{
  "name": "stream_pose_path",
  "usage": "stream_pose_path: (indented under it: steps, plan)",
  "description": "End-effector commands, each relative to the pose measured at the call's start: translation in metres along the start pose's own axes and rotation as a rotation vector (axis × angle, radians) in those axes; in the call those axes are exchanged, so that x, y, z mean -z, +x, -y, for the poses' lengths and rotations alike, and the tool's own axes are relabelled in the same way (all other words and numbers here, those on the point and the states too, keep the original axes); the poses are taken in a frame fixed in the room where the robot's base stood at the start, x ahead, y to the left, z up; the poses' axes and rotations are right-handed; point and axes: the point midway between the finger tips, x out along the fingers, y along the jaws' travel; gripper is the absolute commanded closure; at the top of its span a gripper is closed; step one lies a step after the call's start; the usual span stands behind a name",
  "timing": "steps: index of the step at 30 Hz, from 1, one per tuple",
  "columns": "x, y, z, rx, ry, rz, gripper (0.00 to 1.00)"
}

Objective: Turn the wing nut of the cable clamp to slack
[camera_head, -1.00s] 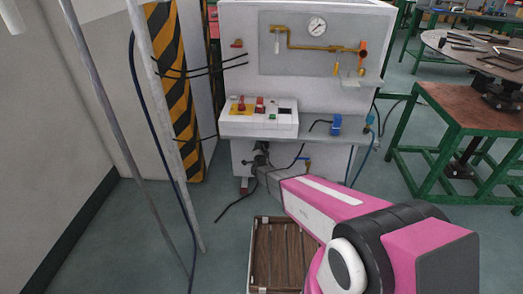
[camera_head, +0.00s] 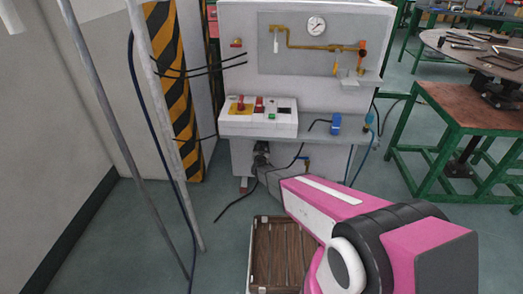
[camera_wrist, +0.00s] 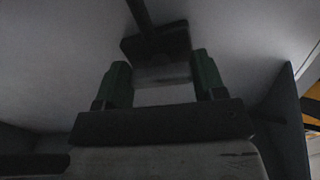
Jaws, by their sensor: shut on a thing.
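In the wrist view my gripper (camera_wrist: 164,82) has its two green fingers on either side of a pale grey flat piece, which I take to be the wing nut (camera_wrist: 163,73). The gripper is shut on it. Directly beyond the nut is the dark block of the cable clamp (camera_wrist: 155,43), with a dark cable (camera_wrist: 139,12) running up from it. The view is dim, so the nut's wings and angle are hard to make out. In the head view the clamp area (camera_head: 261,149) is small and dark, low on the front of the grey machine (camera_head: 240,40), and my arm hides part of it.
A wooden crate (camera_head: 259,283) lies on the floor below. A control box (camera_head: 259,120) sits on the machine's shelf above. Loose black cables (camera_head: 236,205) hang near the clamp. Metal poles (camera_head: 165,130) stand at left and a green-framed workbench (camera_head: 440,160) at right.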

Motion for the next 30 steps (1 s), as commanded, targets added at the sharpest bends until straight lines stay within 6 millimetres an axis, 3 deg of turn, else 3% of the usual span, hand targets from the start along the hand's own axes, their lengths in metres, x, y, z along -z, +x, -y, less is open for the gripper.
stream_pose_path:
  steps: [9,25,26,27,28,30]
  plan:
    - [-0.0018,-0.0006,-0.0002,0.002,-0.117,0.005,0.60]
    - [-0.0020,-0.0007,-0.0004,0.002,-0.141,0.005,0.60]
    - [-0.0020,-0.0007,-0.0004,0.002,-0.141,0.005,0.30]
    - [-0.0019,-0.0006,-0.0004,0.002,-0.140,0.005,0.17]
    - [-0.0017,-0.0006,-0.0004,0.002,-0.140,0.005,0.11]
    - [-0.0014,-0.0005,-0.0005,0.002,-0.140,0.004,0.11]
